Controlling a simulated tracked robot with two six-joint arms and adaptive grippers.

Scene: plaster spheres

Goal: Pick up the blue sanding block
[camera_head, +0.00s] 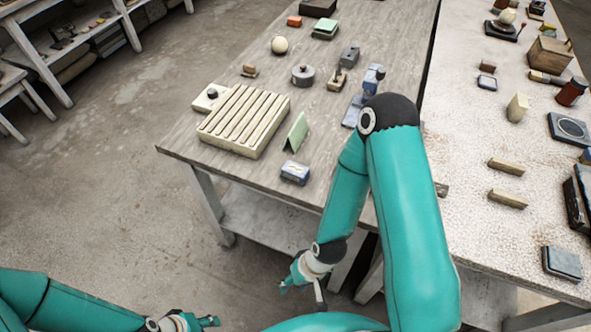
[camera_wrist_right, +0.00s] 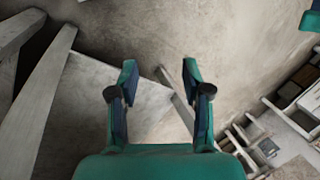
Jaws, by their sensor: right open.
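A small blue block (camera_head: 295,172) with a pale label on top lies near the front edge of the grey wooden table (camera_head: 190,140); it looks like the blue sanding block. My right gripper (camera_head: 302,290) hangs below and in front of the table edge, apart from the block. In the right wrist view the same gripper (camera_wrist_right: 159,80) is open, with nothing between its fingers; the block is not in that view. My left gripper (camera_head: 208,321) is low at the bottom edge, small and partly cut off, so its jaws are unclear.
A cream slatted tray (camera_head: 243,122) and a green tent-shaped card (camera_head: 297,132) stand just behind the block. A grey-blue item (camera_head: 351,112) is beside my right elbow. A second, pale table (camera_head: 470,190) at right holds several objects, including a dark blue-grey block (camera_head: 561,262).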

